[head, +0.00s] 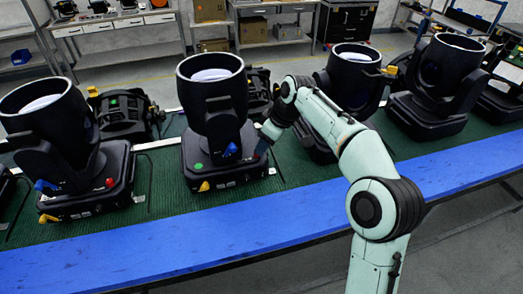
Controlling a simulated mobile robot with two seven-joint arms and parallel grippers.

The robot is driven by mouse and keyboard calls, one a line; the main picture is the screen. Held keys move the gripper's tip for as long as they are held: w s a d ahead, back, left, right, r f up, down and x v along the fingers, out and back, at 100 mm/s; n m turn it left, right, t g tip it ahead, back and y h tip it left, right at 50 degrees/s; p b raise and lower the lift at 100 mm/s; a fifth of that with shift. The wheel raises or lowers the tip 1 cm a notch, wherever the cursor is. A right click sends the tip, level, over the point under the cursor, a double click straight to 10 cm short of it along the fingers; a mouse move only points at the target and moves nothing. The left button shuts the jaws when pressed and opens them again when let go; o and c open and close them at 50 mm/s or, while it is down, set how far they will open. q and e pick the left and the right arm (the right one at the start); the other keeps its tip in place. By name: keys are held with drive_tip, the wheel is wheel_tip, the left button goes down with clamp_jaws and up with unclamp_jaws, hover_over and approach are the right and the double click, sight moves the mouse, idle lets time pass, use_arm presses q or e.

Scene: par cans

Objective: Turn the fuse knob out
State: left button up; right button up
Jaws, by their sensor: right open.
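Several black moving-head stage lights stand on a green mat. The middle light (211,102) has its round head tilted up and a green dot on its base. A small blue and red part (230,150) and a yellow part (204,186) show on this light's base. I cannot tell which small part is the fuse knob. My right arm reaches in from the lower right, and my right gripper (264,145) is at the right side of the middle light's base. Its dark fingers are open but hard to make out against the black base; I cannot tell whether they touch it. My left gripper is out of view.
The left light (68,140) stands beside the middle one, with blue, red and yellow parts. Another light (348,85) is behind my right arm, and one more (440,85) is farther right. A blue strip (200,250) runs along the bench's front and is clear.

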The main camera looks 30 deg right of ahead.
sight(259, 158)
drive_tip(key=shift+x, duration=1.75)
drive_tip(key=shift+w, duration=0.1)
clamp_jaws()
drive_tip(key=shift+m, duration=0.4)
drive_tip(key=m, duration=0.1)
drive_tip(key=m+h, duration=0.1)
drive_tip(key=shift+a+m, duration=0.25)
drive_tip(key=shift+m, duration=0.05)
drive_tip(key=m+h, duration=0.1)
drive_tip(key=m, duration=0.1)
drive_tip(key=m+h, duration=0.1)
drive_tip(key=m, duration=0.2)
drive_tip(key=shift+a+t, duration=0.25)
drive_tip(key=shift+t, duration=0.05)
drive_tip(key=shift+m, duration=0.4)
